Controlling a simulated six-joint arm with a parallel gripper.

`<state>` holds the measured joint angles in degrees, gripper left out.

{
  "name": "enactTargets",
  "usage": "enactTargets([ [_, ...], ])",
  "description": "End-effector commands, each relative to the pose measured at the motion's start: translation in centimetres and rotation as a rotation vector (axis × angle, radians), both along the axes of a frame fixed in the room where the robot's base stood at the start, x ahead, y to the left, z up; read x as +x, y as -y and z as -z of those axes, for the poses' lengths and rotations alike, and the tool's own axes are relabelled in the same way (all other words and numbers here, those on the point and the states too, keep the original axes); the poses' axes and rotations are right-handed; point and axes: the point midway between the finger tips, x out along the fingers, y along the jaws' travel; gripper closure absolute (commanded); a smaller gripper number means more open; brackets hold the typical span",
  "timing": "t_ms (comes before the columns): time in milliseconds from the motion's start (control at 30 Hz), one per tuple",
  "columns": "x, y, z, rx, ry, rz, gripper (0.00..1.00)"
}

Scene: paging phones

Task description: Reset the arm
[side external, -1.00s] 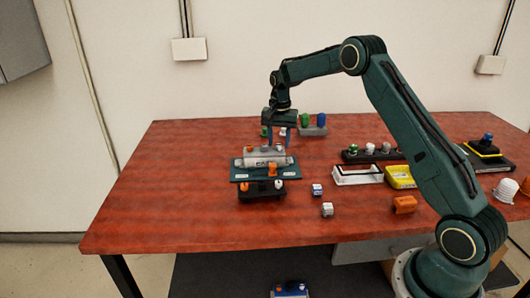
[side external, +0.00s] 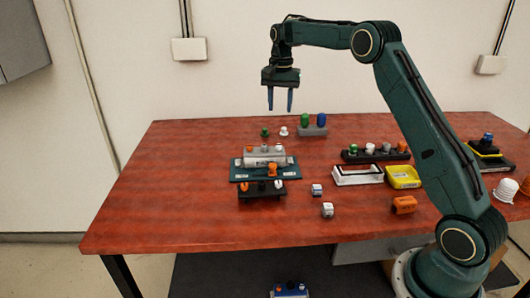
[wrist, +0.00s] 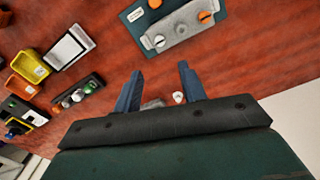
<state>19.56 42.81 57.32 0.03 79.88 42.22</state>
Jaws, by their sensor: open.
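My gripper (side external: 280,98) hangs high above the red table (side external: 180,215), fingers pointing down. Its two blue fingers are apart with nothing between them, also in the wrist view (wrist: 160,82). Below it in the side view, a grey block with pegs (side external: 263,157) sits on a dark teal plate (side external: 240,173). An orange peg (side external: 272,170) stands at the plate's front. In the wrist view the grey block (wrist: 184,30) lies beyond the fingertips.
A black peg rack (side external: 375,157), a white-framed tray (side external: 357,177) and a yellow bin (side external: 403,178) stand to the right. A grey stand with green and blue pegs (side external: 313,130) is at the back. Two small white blocks (side external: 317,190) (side external: 327,210) lie in front. The table's left side is clear.

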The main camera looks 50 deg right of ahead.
Motion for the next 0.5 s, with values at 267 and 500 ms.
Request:
enactTargets([
  [267, 0.0, 0.0, -0.26, 0.0, 0.0, 0.0, 0.59],
  [500, -0.15, -0.23, -0.61, -0.002, 0.005, -0.008, 0.59],
])
